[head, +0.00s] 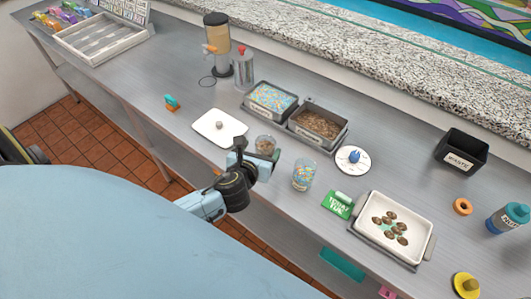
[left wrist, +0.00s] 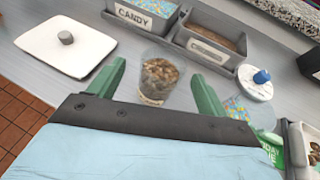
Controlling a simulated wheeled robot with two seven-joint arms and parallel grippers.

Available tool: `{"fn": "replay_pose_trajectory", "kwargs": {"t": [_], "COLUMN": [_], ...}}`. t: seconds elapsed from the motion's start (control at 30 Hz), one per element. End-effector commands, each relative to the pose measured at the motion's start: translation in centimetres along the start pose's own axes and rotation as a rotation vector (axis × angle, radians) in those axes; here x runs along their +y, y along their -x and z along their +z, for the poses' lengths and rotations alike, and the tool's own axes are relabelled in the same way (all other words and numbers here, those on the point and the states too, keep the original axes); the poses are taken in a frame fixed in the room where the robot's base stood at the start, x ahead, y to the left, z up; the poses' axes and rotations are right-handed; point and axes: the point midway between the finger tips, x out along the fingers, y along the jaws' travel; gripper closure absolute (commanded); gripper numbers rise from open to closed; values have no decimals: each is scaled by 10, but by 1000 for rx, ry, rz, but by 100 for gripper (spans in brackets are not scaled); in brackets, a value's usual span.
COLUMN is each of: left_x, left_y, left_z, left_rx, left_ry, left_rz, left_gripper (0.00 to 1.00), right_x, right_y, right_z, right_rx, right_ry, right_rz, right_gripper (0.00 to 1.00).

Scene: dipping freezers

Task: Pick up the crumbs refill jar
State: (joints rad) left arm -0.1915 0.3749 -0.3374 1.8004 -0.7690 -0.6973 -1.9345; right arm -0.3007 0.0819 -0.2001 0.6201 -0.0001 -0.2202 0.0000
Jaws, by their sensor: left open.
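The crumbs refill jar (head: 265,145) is a clear jar with brown crumbs in it, upright on the steel counter in front of the bins. In the left wrist view the jar (left wrist: 160,82) stands between the two green fingers. My left gripper (head: 258,152) is open and low at the jar, with one finger on each side; the wrist view also shows the open gripper (left wrist: 155,72). I cannot tell whether either finger touches the jar. My right gripper is in neither view.
The candy bin (head: 252,107) and crumbs bin (head: 291,129) stand behind the jar. A white lid with a knob (head: 208,122) lies left.

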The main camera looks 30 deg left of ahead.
Motion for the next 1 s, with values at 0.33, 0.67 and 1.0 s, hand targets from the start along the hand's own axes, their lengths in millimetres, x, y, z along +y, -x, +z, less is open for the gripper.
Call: {"fn": "replay_pose_trajectory", "kwargs": {"t": [0.33,0.67,1.0], "left_x": [-3,-5,-4], "left_y": [-31,-61,-60], "left_z": [0,-1,-1], "left_rx": [0,1,1], "left_ry": [4,2,2], "left_rz": [1,0,0], "left_gripper": [23,23,41], "right_x": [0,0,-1], "right_y": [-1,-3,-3], "right_z": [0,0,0], "right_rx": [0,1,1], "right_ry": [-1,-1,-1], "right_rz": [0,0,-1], "right_gripper": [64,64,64]}}
